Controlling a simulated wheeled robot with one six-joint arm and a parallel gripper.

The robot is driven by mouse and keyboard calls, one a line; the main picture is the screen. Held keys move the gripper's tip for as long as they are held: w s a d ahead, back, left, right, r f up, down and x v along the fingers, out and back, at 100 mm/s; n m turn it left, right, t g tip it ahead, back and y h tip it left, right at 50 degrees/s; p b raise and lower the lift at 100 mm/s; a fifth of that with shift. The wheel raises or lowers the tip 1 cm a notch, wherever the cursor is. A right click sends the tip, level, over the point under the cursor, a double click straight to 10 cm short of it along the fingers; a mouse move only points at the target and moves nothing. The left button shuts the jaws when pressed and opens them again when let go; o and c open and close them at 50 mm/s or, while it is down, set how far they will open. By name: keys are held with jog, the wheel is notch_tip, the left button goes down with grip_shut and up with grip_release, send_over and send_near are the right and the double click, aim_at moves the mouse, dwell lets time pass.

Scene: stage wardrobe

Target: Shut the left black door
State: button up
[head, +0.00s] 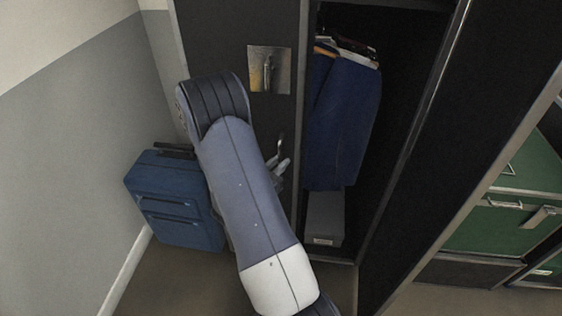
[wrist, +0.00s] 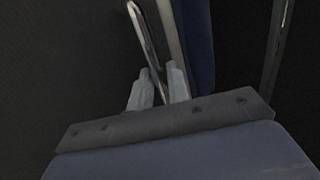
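The left black door (head: 225,45) has a picture on it and an upright metal handle (head: 280,144) near its right edge. The open inside of the wardrobe shows to the right of that edge, so I cannot tell exactly how far the door stands open. My gripper (head: 278,165) is at the handle. In the wrist view the handle (wrist: 145,35) runs down between the two pale fingers of my gripper (wrist: 160,80). The fingers are a little apart, one on each side of the bar. Whether they press on it is unclear.
Dark blue clothes (head: 342,120) hang inside the wardrobe above a grey box (head: 323,218). Another black door (head: 440,150) stands open on the right. Green drawers (head: 490,225) are beyond it. A blue suitcase (head: 175,200) stands by the wall at left.

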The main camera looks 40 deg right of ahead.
jog(key=s+a, duration=0.2)
jog(key=a, duration=0.7)
jog(key=shift+a, duration=0.35)
jog(key=shift+d, duration=0.1)
jog(key=d, duration=0.3)
jog(key=w+d, duration=0.1)
jog(key=d, duration=0.2)
jog(key=w+d, duration=0.1)
jog(key=d, duration=0.3)
jog(key=shift+w+d, duration=0.1)
